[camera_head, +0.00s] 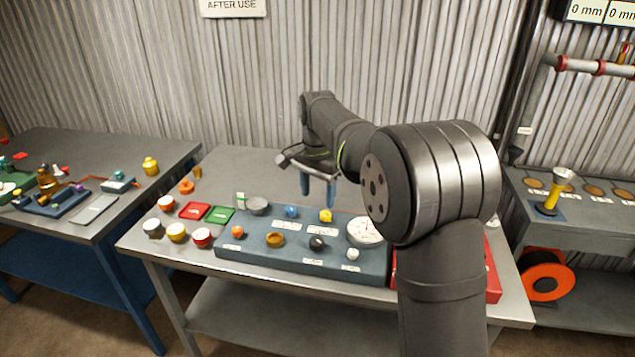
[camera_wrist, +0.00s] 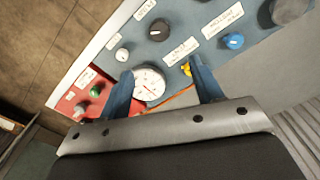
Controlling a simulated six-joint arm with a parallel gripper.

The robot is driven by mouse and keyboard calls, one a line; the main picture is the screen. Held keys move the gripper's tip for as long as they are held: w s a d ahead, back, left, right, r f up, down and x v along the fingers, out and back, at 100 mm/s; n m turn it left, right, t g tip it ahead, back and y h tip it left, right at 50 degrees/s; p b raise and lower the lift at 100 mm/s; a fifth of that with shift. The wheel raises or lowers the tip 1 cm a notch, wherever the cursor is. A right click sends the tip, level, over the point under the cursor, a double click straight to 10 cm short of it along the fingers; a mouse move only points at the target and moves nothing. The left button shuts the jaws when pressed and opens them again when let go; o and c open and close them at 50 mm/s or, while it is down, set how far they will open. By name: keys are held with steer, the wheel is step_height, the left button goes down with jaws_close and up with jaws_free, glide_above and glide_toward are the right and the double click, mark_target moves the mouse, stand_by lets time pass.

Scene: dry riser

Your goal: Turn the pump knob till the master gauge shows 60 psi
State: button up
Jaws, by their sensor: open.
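The round white gauge (camera_head: 365,231) sits at the right end of the blue-grey panel; its numbers are too small to read. It also shows in the wrist view (camera_wrist: 150,86), with a red needle. The panel carries a yellow knob (camera_head: 326,215), a blue knob (camera_head: 291,211), a black knob (camera_head: 316,243) and a white knob (camera_head: 352,254). I cannot read which label marks the pump knob. My gripper (camera_head: 318,185) is open and empty behind the panel's back edge. In the wrist view its fingers (camera_wrist: 162,66) span the gauge and yellow knob, the right finger overlapping the yellow knob (camera_wrist: 186,69).
A red box (camera_wrist: 78,100) with a green knob (camera_wrist: 95,91) adjoins the panel, mostly behind my arm in the head view. Several small cups and red and green trays (camera_head: 220,214) lie left of the panel. The bench behind the panel is largely clear.

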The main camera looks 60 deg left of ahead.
mark_target(317, 239)
steer(key=shift+r, duration=1.45)
steer(key=shift+f, duration=0.1)
step_height(317, 239, down, 17)
steer(key=shift+f, duration=0.2)
